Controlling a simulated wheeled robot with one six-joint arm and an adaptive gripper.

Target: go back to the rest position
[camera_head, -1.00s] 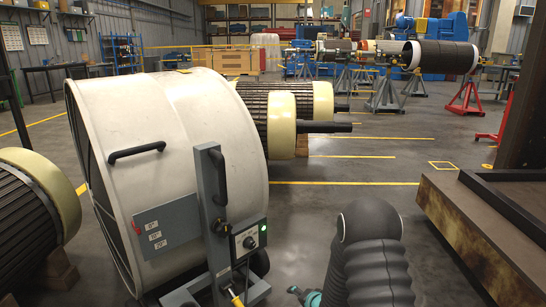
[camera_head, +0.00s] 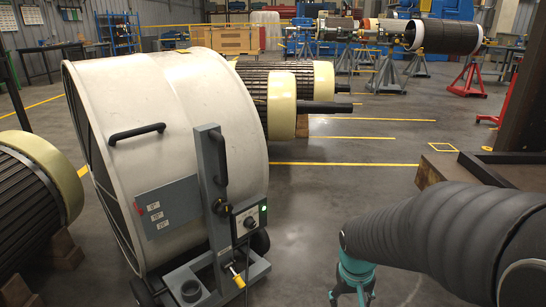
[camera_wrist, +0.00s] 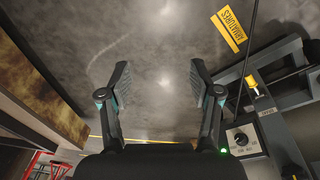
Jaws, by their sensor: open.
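My gripper (camera_head: 352,294) hangs at the bottom of the head view, below my dark ribbed arm, which reaches in from the right. Its teal body points down and its tips are near the lower picture edge. In the wrist view my gripper (camera_wrist: 158,76) is open, its two dark fingers well apart, with only grey floor (camera_wrist: 155,40) between them. It holds nothing.
A big white drum fan (camera_head: 175,110) on a wheeled base stands left of my gripper; its control box (camera_wrist: 243,138) is close at right in the wrist view. A rusty-sided bench (camera_head: 500,170) stands right. Rotors (camera_head: 300,85) stand behind. Open floor lies between.

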